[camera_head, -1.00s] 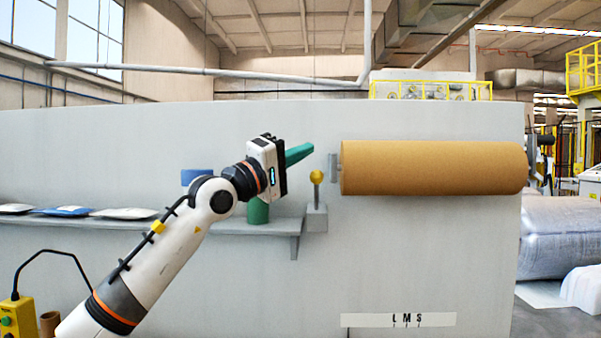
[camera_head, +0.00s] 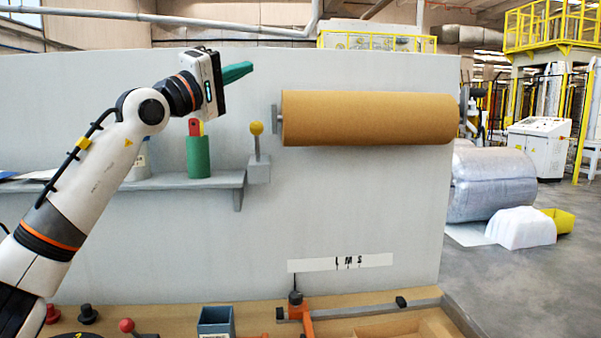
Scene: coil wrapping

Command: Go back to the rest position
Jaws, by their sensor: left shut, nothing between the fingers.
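My left gripper (camera_head: 238,72) is at the upper left, in front of the grey panel. Its green fingers point right and are shut, with nothing between them. It is above the shelf, up and left of the lever with the yellow knob (camera_head: 256,128), and apart from it. The brown paper roll (camera_head: 368,118) hangs on the panel to the right of the gripper, well clear of it. My right gripper does not show.
A grey shelf (camera_head: 205,183) holds a green cup (camera_head: 199,157) below my gripper. A workbench (camera_head: 260,318) with a blue-grey box (camera_head: 216,322) and red knobs lies at the bottom.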

